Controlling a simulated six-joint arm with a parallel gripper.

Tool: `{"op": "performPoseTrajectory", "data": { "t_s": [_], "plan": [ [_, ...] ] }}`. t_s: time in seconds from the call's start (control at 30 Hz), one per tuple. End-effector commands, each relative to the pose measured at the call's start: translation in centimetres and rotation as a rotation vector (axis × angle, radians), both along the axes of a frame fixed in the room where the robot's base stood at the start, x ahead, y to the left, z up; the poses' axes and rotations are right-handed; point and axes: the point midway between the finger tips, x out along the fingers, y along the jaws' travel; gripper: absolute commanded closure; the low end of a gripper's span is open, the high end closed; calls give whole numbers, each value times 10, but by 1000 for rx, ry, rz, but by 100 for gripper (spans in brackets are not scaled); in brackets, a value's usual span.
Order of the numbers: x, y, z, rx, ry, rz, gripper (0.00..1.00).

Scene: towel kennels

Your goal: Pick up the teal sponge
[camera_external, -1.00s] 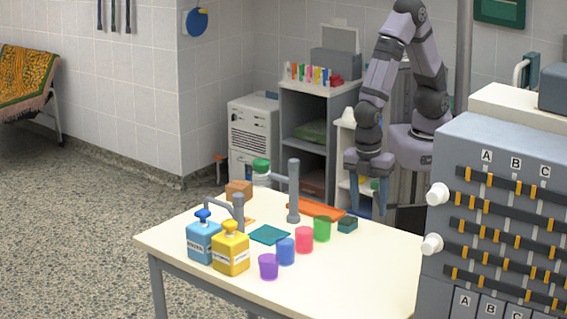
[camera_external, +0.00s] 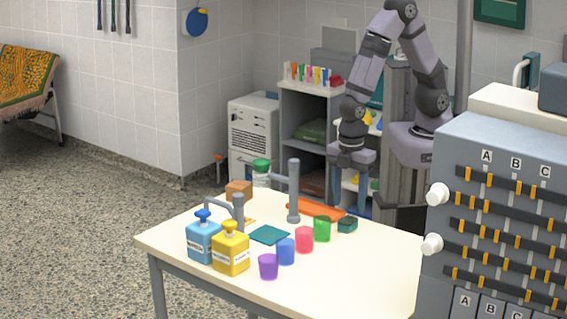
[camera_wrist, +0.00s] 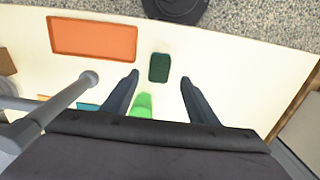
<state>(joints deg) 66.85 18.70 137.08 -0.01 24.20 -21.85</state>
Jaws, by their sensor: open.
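The teal sponge (camera_external: 347,225) is a small dark block lying on the cream table, right of the green cup (camera_external: 322,228). It also shows in the wrist view (camera_wrist: 159,67), upper middle, with its long side running up the picture. My gripper (camera_external: 348,196) is above the sponge, apart from it, fingers pointing down. In the wrist view my gripper (camera_wrist: 160,79) is open and empty, with the sponge seen between and slightly beyond the fingertips. A flat teal cloth (camera_external: 269,235) lies further left on the table.
An orange mat (camera_external: 315,209) lies left of the sponge. A grey post (camera_external: 293,190) rises near it. Red (camera_external: 304,239), blue (camera_external: 285,251) and purple (camera_external: 268,266) cups run toward the front. Blue (camera_external: 203,240) and yellow (camera_external: 230,250) bottles stand at left. The table's right part is clear.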

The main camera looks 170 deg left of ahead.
Motion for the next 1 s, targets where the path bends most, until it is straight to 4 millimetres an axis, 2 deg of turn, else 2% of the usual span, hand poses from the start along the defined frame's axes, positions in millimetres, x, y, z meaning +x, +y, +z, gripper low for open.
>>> {"op": "performPoseTrajectory", "data": {
  "t_s": [0.17, 0.63, 1.0],
  "plan": [
    [-1, 1, -6, 3, 1, 0, 47],
    [-3, 1, -47, 4, 1, 0, 47],
    [-2, 0, -52, 0, 0, 0, 47]
  ]
}}
